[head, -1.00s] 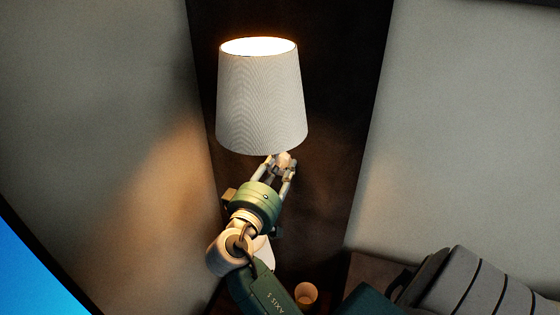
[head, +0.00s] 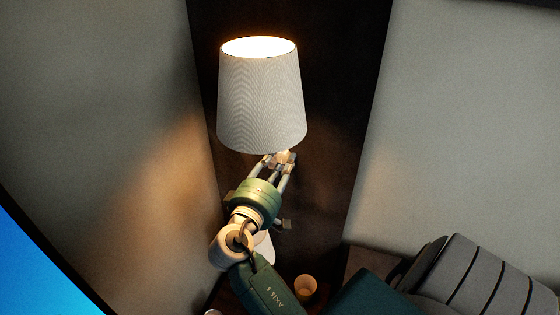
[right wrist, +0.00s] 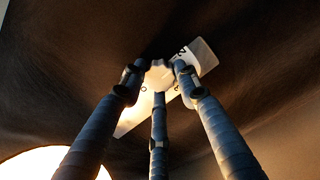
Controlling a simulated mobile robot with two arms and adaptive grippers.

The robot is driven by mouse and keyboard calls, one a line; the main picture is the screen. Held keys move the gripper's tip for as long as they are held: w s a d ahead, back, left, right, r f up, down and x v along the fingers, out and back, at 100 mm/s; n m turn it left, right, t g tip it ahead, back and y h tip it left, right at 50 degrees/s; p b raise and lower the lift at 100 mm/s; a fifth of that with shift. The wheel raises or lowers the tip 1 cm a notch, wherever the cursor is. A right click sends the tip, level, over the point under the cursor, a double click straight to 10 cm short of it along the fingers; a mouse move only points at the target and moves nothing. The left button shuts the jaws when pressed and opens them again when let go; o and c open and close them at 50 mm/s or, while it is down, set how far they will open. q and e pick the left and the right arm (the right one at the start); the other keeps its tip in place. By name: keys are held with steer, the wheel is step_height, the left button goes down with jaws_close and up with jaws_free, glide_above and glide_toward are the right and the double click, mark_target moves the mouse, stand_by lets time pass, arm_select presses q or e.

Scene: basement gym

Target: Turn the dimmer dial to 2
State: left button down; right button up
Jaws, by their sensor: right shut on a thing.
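The dimmer dial (right wrist: 158,76) is a pale round knob, in the right wrist view between my three fingers. Behind it is a pale tilted plate (right wrist: 204,54) with a dark mark that looks like a 2 at its upper part. The dial's pointer and exact setting cannot be made out. My right gripper (head: 281,162) is shut on the dial, just below the lampshade in the head view. The lit lamp (head: 260,100) has a white shade, and part of its pale base (head: 265,246) shows beside my arm. My left gripper is not in view.
A small tan cup (head: 305,287) stands on the dark surface below, right of my arm. A grey ribbed cushioned thing (head: 470,280) is at lower right. A bright blue panel (head: 40,275) is at lower left. Grey walls flank a dark panel behind the lamp.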

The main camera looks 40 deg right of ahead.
steer(key=o, duration=1.2)
steer(key=shift+w+a, duration=0.1)
steer(key=shift+a, duration=0.05)
steer(key=shift+c, duration=0.2)
